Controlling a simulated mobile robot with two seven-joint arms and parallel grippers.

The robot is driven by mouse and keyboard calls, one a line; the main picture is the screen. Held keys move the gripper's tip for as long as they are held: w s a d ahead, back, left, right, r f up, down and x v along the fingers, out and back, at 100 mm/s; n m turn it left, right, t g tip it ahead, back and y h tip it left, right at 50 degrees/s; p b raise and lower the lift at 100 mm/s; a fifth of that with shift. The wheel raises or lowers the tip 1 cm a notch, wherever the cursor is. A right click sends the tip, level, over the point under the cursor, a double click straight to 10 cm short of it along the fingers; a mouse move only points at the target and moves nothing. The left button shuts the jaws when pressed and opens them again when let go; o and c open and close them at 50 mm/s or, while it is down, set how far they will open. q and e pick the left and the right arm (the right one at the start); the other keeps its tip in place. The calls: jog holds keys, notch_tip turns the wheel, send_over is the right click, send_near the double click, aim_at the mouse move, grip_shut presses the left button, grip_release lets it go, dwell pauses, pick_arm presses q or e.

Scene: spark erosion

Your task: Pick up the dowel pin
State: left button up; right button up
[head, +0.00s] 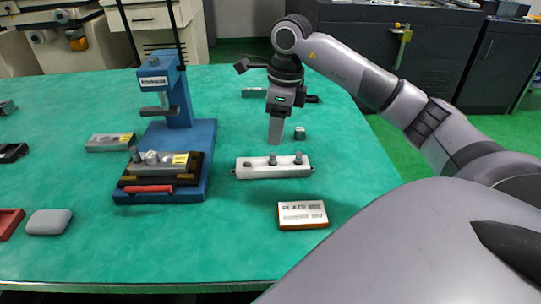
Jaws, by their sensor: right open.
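A pale block (262,171) lies on the green table top. Two small grey pins stand up out of it: one near its middle (272,159) and one toward its right end (298,158). They look like dowel pins, but they are too small to tell apart for certain. My right gripper (275,141) points straight down, just above or behind the middle pin. Its fingers line up one behind the other in this view, and it is open, with nothing seen between them. My left gripper is not in view.
A small dark cube (300,133) sits right of my right gripper. A blue press (203,150) stands to the left, with a loaded fixture on its base. A plate box (303,215) lies in front of the pale block.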

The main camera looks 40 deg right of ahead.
aim_at(273, 154)
jog(key=f, duration=0.4)
jog(key=a+f, duration=0.1)
jog(key=f, duration=0.1)
jog(key=shift+f, duration=0.1)
grip_shut()
